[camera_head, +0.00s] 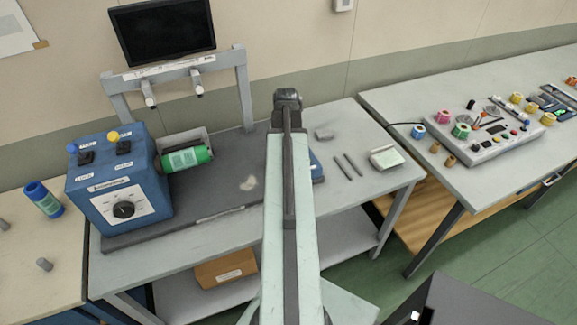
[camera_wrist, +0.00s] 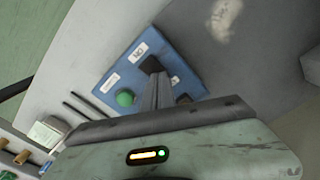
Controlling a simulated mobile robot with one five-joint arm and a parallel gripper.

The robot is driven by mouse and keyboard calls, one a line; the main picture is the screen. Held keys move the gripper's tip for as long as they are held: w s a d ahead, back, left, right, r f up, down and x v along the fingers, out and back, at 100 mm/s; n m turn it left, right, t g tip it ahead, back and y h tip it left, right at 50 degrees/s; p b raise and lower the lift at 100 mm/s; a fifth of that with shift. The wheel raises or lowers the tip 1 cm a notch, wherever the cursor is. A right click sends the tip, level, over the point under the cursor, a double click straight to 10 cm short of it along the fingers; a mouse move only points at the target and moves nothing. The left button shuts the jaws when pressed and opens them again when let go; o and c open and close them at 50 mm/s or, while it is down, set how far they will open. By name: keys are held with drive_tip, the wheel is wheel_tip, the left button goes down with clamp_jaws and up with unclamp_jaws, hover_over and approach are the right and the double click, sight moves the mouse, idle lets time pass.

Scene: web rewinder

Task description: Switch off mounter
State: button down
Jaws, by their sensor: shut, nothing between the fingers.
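A small blue control panel (camera_wrist: 118,62) lies under my gripper in the wrist view. It has a green round button (camera_wrist: 124,98), a dark switch part (camera_wrist: 183,99) and several white labels; one near the top (camera_wrist: 140,51) seems to read "ON". In the head view only the panel's right edge (camera_head: 318,168) shows past my arm. My gripper (camera_wrist: 152,66) is shut and empty, its dark tip over the upper middle of the panel. The tip hides what lies behind it, and I cannot tell whether it touches. No label naming the mounter is readable.
A blue box with levers and a knob (camera_head: 120,190) stands left on the same bench, beside a green roll (camera_head: 188,158). Thin rods (camera_head: 348,164) and a light pad (camera_head: 387,158) lie right of the panel. A monitor (camera_head: 163,28) stands behind.

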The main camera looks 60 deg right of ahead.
wheel_tip(320, 180, up, 7)
drive_tip(key=p, duration=0.6)
drive_tip(key=shift+p, duration=0.4)
drive_tip(key=shift+f, duration=0.1)
